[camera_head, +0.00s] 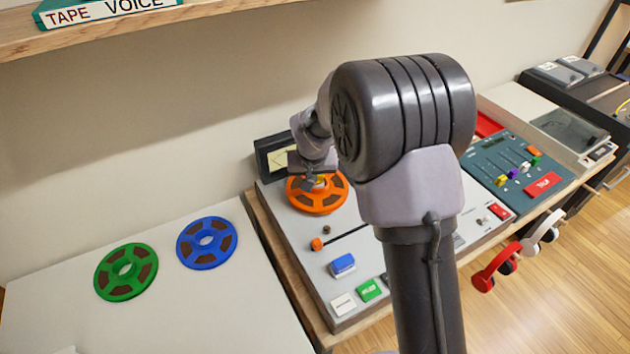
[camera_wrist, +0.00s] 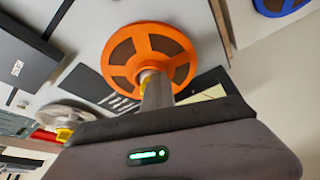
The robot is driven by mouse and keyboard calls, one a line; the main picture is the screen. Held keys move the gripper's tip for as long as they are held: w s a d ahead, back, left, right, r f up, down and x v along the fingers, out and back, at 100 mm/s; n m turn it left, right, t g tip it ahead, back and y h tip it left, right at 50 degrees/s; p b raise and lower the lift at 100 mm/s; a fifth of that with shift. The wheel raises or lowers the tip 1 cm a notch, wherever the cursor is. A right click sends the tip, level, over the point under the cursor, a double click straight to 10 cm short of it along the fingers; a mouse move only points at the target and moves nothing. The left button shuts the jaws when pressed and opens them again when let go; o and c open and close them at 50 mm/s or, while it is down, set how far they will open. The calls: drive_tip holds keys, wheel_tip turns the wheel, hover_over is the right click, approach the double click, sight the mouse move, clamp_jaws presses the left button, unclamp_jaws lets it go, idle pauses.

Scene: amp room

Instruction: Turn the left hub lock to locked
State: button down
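An orange reel (camera_head: 318,200) lies on the left of the tape deck (camera_head: 385,268), and it also shows in the wrist view (camera_wrist: 122,52). A small yellow part (camera_head: 321,179), seemingly its hub lock, shows at the reel's centre beside my gripper (camera_head: 312,181). My gripper (camera_wrist: 153,82) reaches to the hub in the wrist view. Only one grey finger shows clearly there and it covers most of the lock, so its grip and the lock's angle cannot be told. A second yellow lock (camera_wrist: 65,134) sits at a pale grey reel (camera_wrist: 72,115) in the wrist view.
Green (camera_head: 126,272) and blue (camera_head: 206,243) reels lie on the white table at left. A meter box (camera_head: 272,158) stands behind the orange reel. A mixer (camera_head: 510,165) is at right. Red headphones (camera_head: 495,268) hang at the front edge. My arm hides the deck's middle.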

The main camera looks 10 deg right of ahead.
drive_tip(key=shift+w+a, duration=0.1)
drive_tip(key=shift+w, duration=0.15)
drive_tip(key=shift+w+a, duration=0.3)
drive_tip(key=shift+w, duration=0.2)
drive_tip(key=shift+w+a, duration=0.15)
drive_tip(key=shift+w, duration=0.15)
idle(0.9)
idle(0.7)
